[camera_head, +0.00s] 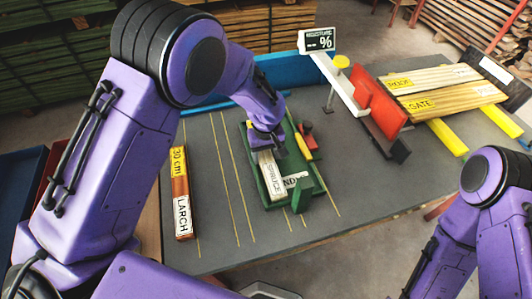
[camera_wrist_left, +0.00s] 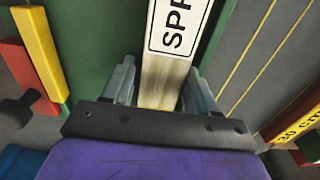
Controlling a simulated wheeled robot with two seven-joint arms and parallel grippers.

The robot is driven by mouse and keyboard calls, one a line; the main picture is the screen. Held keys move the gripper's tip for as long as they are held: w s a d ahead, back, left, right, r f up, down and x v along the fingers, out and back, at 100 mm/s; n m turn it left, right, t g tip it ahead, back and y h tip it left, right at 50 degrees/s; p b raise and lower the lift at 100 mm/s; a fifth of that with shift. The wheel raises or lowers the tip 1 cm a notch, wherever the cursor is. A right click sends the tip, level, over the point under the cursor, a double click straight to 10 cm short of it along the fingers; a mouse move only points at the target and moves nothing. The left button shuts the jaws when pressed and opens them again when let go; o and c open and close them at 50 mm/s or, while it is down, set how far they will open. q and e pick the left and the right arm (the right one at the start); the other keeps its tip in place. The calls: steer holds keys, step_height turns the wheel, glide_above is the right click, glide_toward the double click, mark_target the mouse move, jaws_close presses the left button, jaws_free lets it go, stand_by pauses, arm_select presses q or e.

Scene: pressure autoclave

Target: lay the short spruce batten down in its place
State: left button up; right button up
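The short spruce batten (camera_head: 271,174) is pale wood with a white SPRUCE label. It is over the green tray (camera_head: 305,203), and I cannot tell whether it rests on the bottom. My left gripper (camera_head: 266,147) is at its far end. In the left wrist view the batten (camera_wrist_left: 162,75) runs between the two grey fingers of the left gripper (camera_wrist_left: 160,88), which sit close against its sides. My right gripper is out of view.
The larch batten (camera_head: 181,200), with a yellow 30 cm label, lies left on the grey table (camera_head: 221,252). A moisture display (camera_head: 318,40) stands behind. A red block (camera_head: 381,100) and longer labelled boards (camera_head: 440,92) are at the right. The lined table area left of the tray is clear.

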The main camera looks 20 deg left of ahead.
mark_target(266, 155)
arm_select(q)
step_height(266, 155, up, 13)
steer(key=shift+f, duration=0.2)
stand_by(0.3)
